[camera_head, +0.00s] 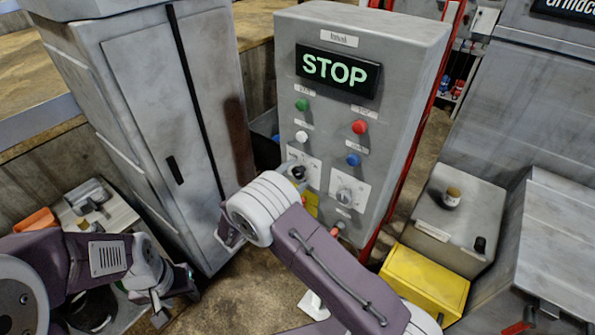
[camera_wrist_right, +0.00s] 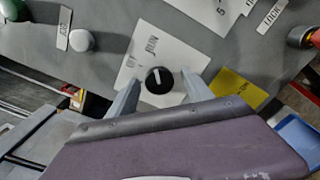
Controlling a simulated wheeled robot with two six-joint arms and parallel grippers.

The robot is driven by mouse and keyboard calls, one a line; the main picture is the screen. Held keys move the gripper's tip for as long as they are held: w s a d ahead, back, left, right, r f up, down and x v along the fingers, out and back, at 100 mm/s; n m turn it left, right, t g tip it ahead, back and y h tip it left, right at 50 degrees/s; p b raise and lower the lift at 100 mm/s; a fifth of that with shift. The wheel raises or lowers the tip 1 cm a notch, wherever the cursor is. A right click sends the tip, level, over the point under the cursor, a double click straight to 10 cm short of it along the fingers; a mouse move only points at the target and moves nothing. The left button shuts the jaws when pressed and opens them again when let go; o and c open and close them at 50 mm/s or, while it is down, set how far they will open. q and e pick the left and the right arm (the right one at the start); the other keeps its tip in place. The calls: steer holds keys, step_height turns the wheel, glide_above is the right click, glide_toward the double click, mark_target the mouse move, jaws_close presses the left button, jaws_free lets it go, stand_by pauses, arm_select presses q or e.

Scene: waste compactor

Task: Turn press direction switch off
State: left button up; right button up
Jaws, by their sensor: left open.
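A black rotary switch knob (camera_head: 297,172) sits on a white plate at the lower left of the grey control box (camera_head: 310,95). My right wrist hides the fingers in the head view. My left gripper (camera_head: 172,298) is open and empty at the lower left.
The box has a lit STOP display (camera_head: 338,71), green (camera_head: 302,104), white (camera_head: 301,137), red (camera_head: 359,127) and blue (camera_head: 353,159) buttons. A grey cabinet (camera_head: 160,110) stands left, a yellow box (camera_head: 425,280) lower right. A cluttered low shelf lies near my left arm.

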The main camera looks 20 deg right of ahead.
steer(key=shift+s+a+r, duration=0.2)
steer(key=shift+s+a, duration=0.05)
steer(key=shift+s, duration=0.1)
steer(key=c, duration=0.5)
steer(key=shift+s+a, duration=0.1)
steer(key=c, duration=0.5)
jaws_close()
arm_select(q)
steer(key=shift+s+a, duration=0.25)
steer(key=shift+s, duration=0.1)
arm_select(e)
steer(key=shift+n, duration=0.9)
steer(key=n, duration=0.2)
steer(key=shift+n+b, duration=0.3)
steer(key=shift+b, duration=0.05)
steer(key=n, duration=0.5)
steer(key=shift+n, duration=0.3)
